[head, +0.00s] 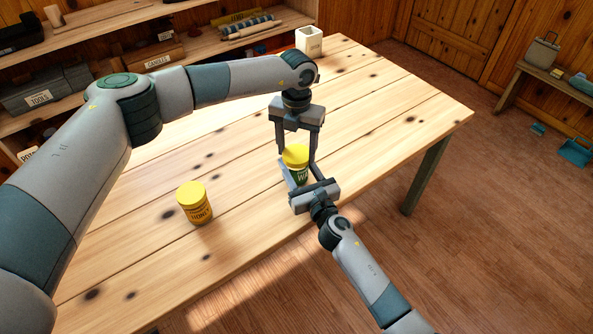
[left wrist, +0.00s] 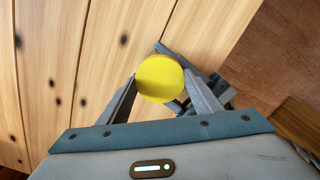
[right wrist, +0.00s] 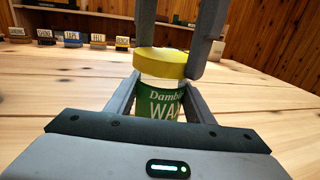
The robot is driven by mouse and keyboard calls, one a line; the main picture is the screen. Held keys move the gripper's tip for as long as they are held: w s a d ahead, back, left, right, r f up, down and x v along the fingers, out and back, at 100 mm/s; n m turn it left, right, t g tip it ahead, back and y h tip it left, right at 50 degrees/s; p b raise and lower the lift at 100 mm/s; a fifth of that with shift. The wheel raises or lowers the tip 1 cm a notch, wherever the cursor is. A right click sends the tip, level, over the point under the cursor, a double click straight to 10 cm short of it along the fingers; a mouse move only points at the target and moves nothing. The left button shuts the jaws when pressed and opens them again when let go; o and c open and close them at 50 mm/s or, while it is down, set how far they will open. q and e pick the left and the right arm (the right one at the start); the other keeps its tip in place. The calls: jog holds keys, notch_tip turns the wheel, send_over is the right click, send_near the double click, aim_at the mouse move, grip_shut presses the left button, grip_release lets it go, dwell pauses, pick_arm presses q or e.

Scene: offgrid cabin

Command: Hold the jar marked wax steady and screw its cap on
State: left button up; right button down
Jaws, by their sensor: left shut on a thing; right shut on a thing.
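The green jar marked wax (head: 300,177) stands on the wooden table, with its label and a pale band below the cap showing in the right wrist view (right wrist: 160,103). The yellow cap (head: 295,154) sits on top of it; I cannot tell how far it is threaded. My left gripper (head: 297,158) comes down from above and is shut on the cap, which shows round between its fingers in the left wrist view (left wrist: 160,79). My right gripper (head: 298,174) reaches in low from the front right and is shut around the jar's body, beneath the left fingers.
A yellow-capped honey jar (head: 195,204) stands apart on the table (head: 120,250), left of the wax jar. A white container (head: 309,41) stands at the table's far edge. Shelves with boxes and tools line the back wall. The table around the wax jar is clear.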

pick_arm(q)
jog(key=m, duration=0.7)
jog(key=shift+m, duration=0.3)
jog(key=m, duration=1.1)
jog(key=shift+m, duration=0.4)
jog(key=m, duration=0.5)
jog(key=o, duration=1.2)
jog(key=shift+c, duration=0.2)
